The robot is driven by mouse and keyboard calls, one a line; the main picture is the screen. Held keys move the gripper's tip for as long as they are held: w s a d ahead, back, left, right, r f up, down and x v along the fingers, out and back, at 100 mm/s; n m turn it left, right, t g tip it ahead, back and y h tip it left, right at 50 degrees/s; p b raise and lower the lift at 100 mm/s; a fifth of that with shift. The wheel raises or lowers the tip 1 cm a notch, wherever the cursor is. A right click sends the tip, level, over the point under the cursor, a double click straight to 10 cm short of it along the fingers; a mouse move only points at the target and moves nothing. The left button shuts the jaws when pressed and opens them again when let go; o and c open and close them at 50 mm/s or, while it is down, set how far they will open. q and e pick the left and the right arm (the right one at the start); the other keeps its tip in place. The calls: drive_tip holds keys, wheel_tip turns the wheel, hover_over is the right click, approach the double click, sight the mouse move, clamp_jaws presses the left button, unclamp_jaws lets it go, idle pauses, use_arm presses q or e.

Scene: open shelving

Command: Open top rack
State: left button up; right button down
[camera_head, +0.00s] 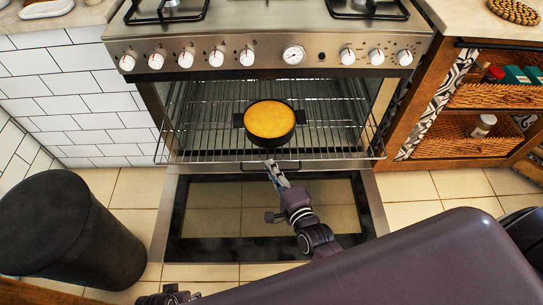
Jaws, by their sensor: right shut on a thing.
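The oven's wire rack (205,142) sticks out of the open oven at the front, level. A dark round two-handled pan (270,138) with an orange-yellow filling sits on it. My right gripper (271,166) is at the middle of the rack's front edge, just below the pan in the picture, and is shut on the rack. Its fingertips partly hide the bar there. The oven door (176,225) is folded down below the rack, under my right arm. A small dark part of what looks like my left arm shows at the bottom edge; its jaws cannot be made out.
The stove front (270,55) with knobs and a dial is above the oven. A dark round bin (70,230) stands at the left. A wooden shelf unit (470,147) with baskets and jars is at the right. Tiled floor shows on both sides of the door.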

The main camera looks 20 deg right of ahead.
use_arm(q)
drive_tip(key=shift+s+f, duration=0.35)
drive_tip(key=shift+f, duration=0.3)
drive_tip(key=shift+s+f, duration=0.3)
drive_tip(key=shift+f, duration=0.3)
use_arm(e)
drive_tip(key=shift+s+a+f, duration=0.15)
drive_tip(key=shift+s+f, duration=0.1)
drive_tip(key=shift+s, duration=0.35)
drive_tip(key=shift+s+a+f, duration=0.15)
drive_tip(key=shift+s+f, duration=0.1)
drive_tip(key=shift+s, duration=0.3)
drive_tip(key=c, duration=2.1)
unclamp_jaws()
drive_tip(key=shift+w, duration=0.1)
use_arm(q)
drive_tip(key=shift+a, duration=0.1)
use_arm(e)
drive_tip(key=shift+r, duration=0.1)
drive_tip(key=shift+r, duration=0.15)
drive_tip(key=v, duration=1.2)
drive_tip(key=shift+w, duration=0.1)
